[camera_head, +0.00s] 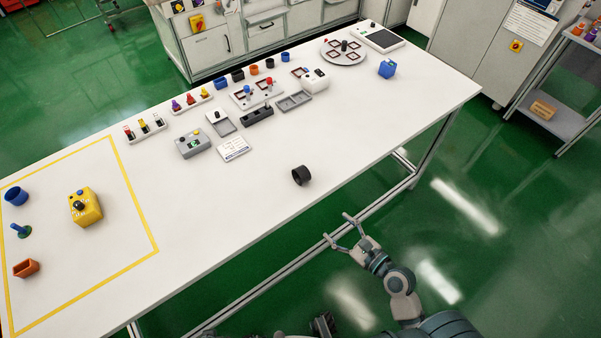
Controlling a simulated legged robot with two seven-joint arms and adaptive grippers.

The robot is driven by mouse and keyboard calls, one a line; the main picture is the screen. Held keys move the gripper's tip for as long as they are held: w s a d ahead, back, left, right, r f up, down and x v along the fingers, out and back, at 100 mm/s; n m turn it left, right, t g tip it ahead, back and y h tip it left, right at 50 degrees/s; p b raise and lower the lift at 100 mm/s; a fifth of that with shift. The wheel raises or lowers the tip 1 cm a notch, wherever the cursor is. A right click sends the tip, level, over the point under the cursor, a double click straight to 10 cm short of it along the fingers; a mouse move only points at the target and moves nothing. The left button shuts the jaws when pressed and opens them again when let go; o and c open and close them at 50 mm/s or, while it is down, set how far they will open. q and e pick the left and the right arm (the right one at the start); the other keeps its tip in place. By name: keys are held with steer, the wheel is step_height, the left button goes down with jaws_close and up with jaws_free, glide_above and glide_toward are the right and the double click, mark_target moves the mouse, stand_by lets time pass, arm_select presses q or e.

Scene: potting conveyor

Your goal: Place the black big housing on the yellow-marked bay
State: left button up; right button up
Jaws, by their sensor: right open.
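The black big housing (301,175), a short dark ring-like cup, lies on the white table near its front edge, seemingly on its side. The yellow-marked bay (118,225) is a taped rectangle at the table's left end. My right gripper (336,226) is open and empty, its fingers spread in front of the table edge, below and right of the housing and apart from it. My left gripper is not in view.
Trays, small housings and a grey box (193,143) line the back. The table between housing and bay is clear.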

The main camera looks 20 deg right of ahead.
step_height(320, 180, up, 5)
steer(key=w+d+m+t, duration=0.1)
steer(key=d+m+t, duration=0.1)
steer(key=m, duration=0.3)
glide_toward(307, 178)
steer(key=x, duration=0.4)
steer(key=shift+w+a+r, duration=0.25)
steer(key=shift+w+r, duration=0.05)
steer(key=shift+w, duration=0.25)
steer(key=shift+w+a+f+b, duration=0.1)
steer(key=shift+w+b, duration=0.2)
steer(key=shift+b, duration=0.05)
steer(key=x, duration=0.2)
steer(key=b+x, duration=0.1)
steer(key=shift+w+a+f, duration=0.1)
steer(key=shift+w+f, duration=0.15)
steer(key=shift+w, duration=0.15)
steer(key=shift+w+a, duration=0.2)
steer(key=shift+w, duration=0.25)
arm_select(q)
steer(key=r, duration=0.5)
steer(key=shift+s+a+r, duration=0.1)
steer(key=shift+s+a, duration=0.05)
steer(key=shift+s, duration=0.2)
arm_select(e)
steer(key=shift+s+r, duration=0.1)
